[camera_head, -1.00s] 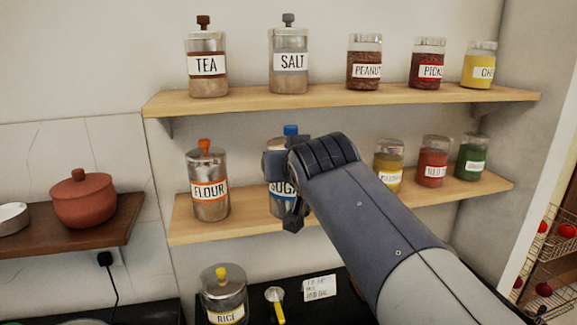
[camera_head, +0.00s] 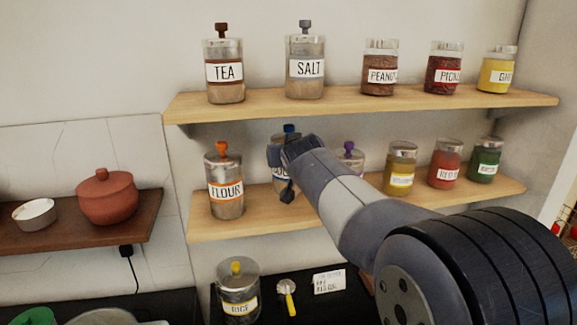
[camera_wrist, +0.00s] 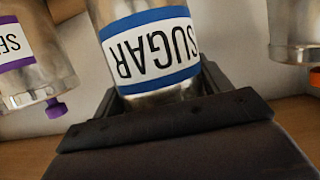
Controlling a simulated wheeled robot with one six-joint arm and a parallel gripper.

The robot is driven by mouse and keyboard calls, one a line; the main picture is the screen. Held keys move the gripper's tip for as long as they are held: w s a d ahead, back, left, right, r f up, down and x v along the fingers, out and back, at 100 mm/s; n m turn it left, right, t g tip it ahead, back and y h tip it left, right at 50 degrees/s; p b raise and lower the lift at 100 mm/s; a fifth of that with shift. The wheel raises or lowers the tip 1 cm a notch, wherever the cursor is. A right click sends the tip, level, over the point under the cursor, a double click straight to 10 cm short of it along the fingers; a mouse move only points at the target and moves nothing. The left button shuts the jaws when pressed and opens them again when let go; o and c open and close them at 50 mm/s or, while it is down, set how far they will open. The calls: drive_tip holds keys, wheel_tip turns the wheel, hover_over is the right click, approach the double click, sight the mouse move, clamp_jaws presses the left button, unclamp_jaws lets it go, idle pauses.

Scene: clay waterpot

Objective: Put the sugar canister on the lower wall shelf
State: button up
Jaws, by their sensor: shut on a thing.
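The sugar canister (camera_head: 281,185), with a blue knob and blue-edged label, is at the lower wall shelf (camera_head: 330,208), between the flour canister (camera_head: 225,189) and a purple-knobbed canister (camera_head: 350,158). My gripper (camera_head: 284,165) is shut around it and hides much of its body. In the wrist view the SUGAR label (camera_wrist: 155,50) shows upside down between the jaws. The canister looks upright. Its base is mostly hidden, so I cannot tell whether it touches the shelf.
Several jars (camera_head: 444,164) stand to the right on the lower shelf. The upper shelf (camera_head: 360,103) with its canisters and jars is above. A rice canister (camera_head: 238,290) stands below. A red pot (camera_head: 107,198) is on the left side shelf.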

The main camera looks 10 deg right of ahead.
wheel_tip(320, 180, down, 4)
drive_tip(key=shift+r+b, duration=0.1)
drive_tip(key=shift+b, duration=0.3)
drive_tip(key=shift+w, duration=0.25)
drive_tip(key=shift+f, duration=0.3)
drive_tip(key=o, duration=1.4)
drive_tip(key=shift+f, duration=0.1)
drive_tip(key=shift+s, duration=0.1)
